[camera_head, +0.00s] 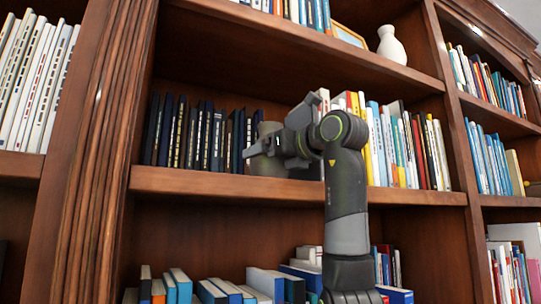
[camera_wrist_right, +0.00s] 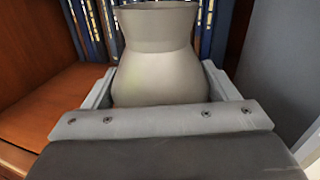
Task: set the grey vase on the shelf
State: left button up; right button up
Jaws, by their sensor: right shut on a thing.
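The grey vase (camera_head: 265,165) is at the middle shelf (camera_head: 200,182) of the bookcase, between dark blue books and lighter books. My right gripper (camera_head: 256,150) is shut on the vase, with my arm reaching in from the lower right. In the right wrist view the vase (camera_wrist_right: 158,60) stands upright between the two fingers of my right gripper (camera_wrist_right: 158,92), its flared neck above them. My gripper hides its lower part, so I cannot tell whether its base touches the shelf. My left gripper is not in view.
Dark blue books (camera_head: 200,135) stand left of the vase, and lighter books (camera_head: 400,145) stand to its right behind my arm. A white vase (camera_head: 391,46) and a framed picture (camera_head: 348,36) are on the shelf above. Bare wood shows along the shelf's front left.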

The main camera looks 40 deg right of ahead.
jog(key=o, duration=0.9)
jog(key=shift+o, duration=0.3)
jog(key=shift+d, duration=0.1)
jog(key=shift+s, duration=0.3)
jog(key=s+b, duration=0.4)
jog(key=s, duration=0.7)
jog(key=shift+s+a, duration=0.2)
jog(key=shift+a, duration=0.15)
jog(key=shift+r, duration=0.1)
